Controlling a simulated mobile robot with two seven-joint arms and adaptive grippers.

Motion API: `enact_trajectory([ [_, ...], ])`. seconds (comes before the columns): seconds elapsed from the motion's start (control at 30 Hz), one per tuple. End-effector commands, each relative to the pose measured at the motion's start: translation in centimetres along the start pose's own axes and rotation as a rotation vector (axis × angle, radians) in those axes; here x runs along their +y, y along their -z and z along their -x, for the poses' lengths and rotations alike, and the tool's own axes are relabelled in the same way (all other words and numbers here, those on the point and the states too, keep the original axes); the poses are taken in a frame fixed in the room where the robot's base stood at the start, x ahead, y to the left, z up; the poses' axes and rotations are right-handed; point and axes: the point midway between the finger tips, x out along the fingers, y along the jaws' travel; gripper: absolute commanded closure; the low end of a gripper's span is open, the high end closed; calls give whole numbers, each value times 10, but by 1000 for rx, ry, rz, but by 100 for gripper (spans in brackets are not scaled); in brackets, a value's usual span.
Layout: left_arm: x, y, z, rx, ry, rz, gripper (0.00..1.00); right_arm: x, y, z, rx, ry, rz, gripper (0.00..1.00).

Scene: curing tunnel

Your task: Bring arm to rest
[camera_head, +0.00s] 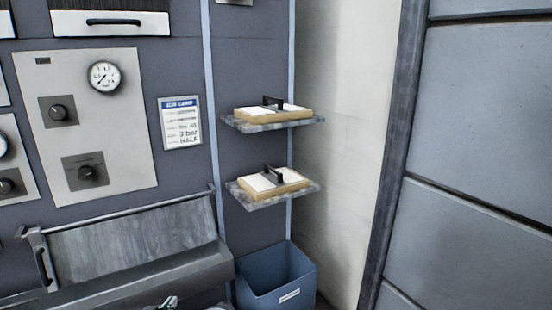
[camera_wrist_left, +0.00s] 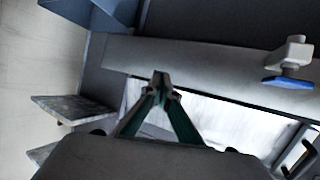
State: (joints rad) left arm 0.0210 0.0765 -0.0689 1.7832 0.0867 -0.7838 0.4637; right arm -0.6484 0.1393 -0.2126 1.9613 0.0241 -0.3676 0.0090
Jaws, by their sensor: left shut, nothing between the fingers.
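My left gripper (camera_head: 167,303) shows only as a small part at the bottom edge of the head view, in front of the lower ledge of the grey machine. In the left wrist view, the fingers of my left gripper (camera_wrist_left: 161,82) meet at the tips, with nothing between them. They are in front of a pale panel and a grey ledge (camera_wrist_left: 210,75). The rest of my left arm is out of the head view. My right gripper is in neither view.
Two speckled shelves, upper (camera_head: 262,127) and lower (camera_head: 277,200), each hold a board with a black handle. A blue bin (camera_head: 272,279) stands below them. A panel with a gauge (camera_head: 104,76) and knobs is at left. A blue-tipped grey fitting (camera_wrist_left: 289,62) juts from the ledge.

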Motion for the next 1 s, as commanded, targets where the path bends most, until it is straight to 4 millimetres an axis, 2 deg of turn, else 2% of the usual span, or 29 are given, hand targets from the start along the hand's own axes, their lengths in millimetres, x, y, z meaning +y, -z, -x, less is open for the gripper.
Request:
enact_trajectory([
  [0.03, 6, -36, 15, -26, -20, -39, 100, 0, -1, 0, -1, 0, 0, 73],
  [0.2, 28, -130, 71, -77, -100, -165, 100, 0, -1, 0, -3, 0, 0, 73],
  [0.3, 42, -177, 110, -103, -151, -224, 100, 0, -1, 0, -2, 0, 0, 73],
  [0.4, 54, -214, 148, -122, -197, -273, 100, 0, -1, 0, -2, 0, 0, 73],
  [0.5, 63, -236, 177, -133, -230, -304, 100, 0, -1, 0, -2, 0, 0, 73],
  [0.63, 70, -252, 199, -140, -255, -325, 100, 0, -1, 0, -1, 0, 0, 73],
  [1.0, 71, -255, 204, -140, -261, -329, 100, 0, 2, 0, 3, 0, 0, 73],
])
